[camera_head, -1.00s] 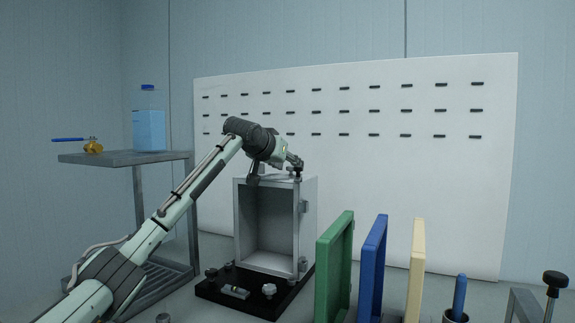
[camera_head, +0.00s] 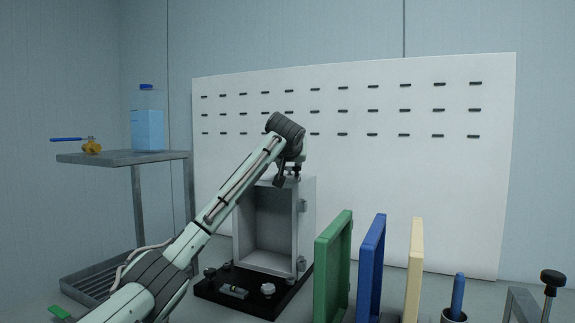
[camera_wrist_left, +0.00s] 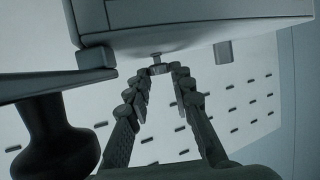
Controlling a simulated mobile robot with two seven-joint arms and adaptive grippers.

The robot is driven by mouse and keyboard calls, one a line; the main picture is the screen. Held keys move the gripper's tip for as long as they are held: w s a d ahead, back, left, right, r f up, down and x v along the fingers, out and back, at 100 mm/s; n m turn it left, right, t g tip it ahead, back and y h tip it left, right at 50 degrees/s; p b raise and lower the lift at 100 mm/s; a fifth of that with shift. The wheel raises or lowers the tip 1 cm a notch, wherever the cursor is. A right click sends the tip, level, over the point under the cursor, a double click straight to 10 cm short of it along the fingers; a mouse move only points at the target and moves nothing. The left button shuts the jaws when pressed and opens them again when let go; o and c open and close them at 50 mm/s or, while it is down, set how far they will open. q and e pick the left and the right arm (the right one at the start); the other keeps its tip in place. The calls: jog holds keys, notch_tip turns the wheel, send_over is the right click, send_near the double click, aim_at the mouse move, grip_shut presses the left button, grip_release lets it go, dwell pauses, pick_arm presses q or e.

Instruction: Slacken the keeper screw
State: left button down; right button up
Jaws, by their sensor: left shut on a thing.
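The open-fronted grey metal box (camera_head: 308,225) stands on a black base plate (camera_head: 215,293). My left gripper (camera_head: 290,174) is at the top of the box, small and partly hidden behind my wrist in the head view. In the left wrist view the box wall (camera_wrist_left: 190,30) fills the top. A small screw (camera_wrist_left: 157,58), which looks like the keeper screw, sticks out from it. The fingertips of my left gripper (camera_wrist_left: 165,70) are shut on its head. A black knob (camera_wrist_left: 55,135) on a flat bar shows close at the left. My right gripper is not in view.
Green (camera_head: 333,265), blue (camera_head: 372,270) and cream (camera_head: 415,270) panels stand upright right of the box. A shelf cart (camera_head: 120,158) at left carries a blue bottle (camera_head: 147,125) and a brass valve (camera_head: 91,146). A white slotted board (camera_head: 420,190) stands behind.

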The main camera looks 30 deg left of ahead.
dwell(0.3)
pick_arm(q)
jog(key=c, duration=1.3)
grip_release()
jog(key=v, duration=1.2)
jog(key=shift+d+f, duration=0.1)
jog(key=shift+d, duration=0.1)
